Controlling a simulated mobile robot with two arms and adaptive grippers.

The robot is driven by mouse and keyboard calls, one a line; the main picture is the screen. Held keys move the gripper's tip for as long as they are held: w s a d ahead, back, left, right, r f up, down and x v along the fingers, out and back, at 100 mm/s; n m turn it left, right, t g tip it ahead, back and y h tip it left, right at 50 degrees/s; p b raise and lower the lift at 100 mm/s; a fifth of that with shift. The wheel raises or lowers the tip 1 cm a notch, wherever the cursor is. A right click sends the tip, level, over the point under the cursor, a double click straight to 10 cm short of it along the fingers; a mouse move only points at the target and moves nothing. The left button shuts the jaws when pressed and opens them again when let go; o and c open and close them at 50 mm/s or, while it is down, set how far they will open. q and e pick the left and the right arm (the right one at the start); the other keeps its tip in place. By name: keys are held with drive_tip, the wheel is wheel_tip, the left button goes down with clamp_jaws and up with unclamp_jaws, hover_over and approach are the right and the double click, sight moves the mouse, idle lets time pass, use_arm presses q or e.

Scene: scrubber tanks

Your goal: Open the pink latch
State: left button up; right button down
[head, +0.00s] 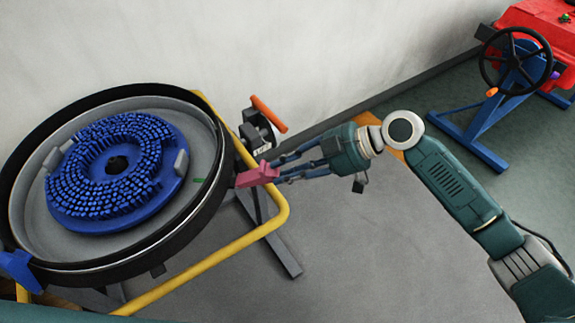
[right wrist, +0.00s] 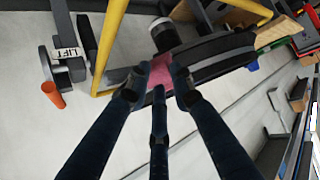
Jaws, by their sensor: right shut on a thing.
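The pink latch (head: 257,175) sits at the right rim of the round black tank (head: 221,200) in the head view. It also shows in the right wrist view (right wrist: 160,74), between my fingertips. My right gripper (head: 278,170) reaches in from the right and is shut on the pink latch; its fingers (right wrist: 160,85) lie on either side of it. The fingers partly hide the latch. My left gripper is in neither view.
A blue brush disc (head: 80,210) lies inside the tank. A yellow frame rail (head: 215,258) runs beside it. An orange lever (head: 268,113) and a LIFT label (right wrist: 67,53) are close to the gripper. A blue stand with a black steering wheel (head: 515,62) is at the upper right.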

drive_tip(key=shift+s+d+f, duration=0.1)
drive_tip(key=shift+s+f, duration=0.05)
drive_tip(key=shift+f, duration=0.45)
drive_tip(key=shift+s+d+f, duration=0.1)
drive_tip(key=shift+f, duration=0.45)
drive_tip(key=c, duration=1.8)
unclamp_jaws()
drive_tip(key=shift+c, duration=0.2)
drive_tip(key=o, duration=0.5)
drive_tip(key=shift+w+a+f, duration=0.15)
drive_tip(key=shift+a, duration=0.05)
drive_tip(key=shift+d, duration=0.1)
drive_tip(key=w+r+v, duration=0.1)
drive_tip(key=v, duration=1.1)
drive_tip(key=shift+s, duration=0.35)
drive_tip(key=shift+a+r, duration=0.15)
drive_tip(key=shift+a, duration=0.1)
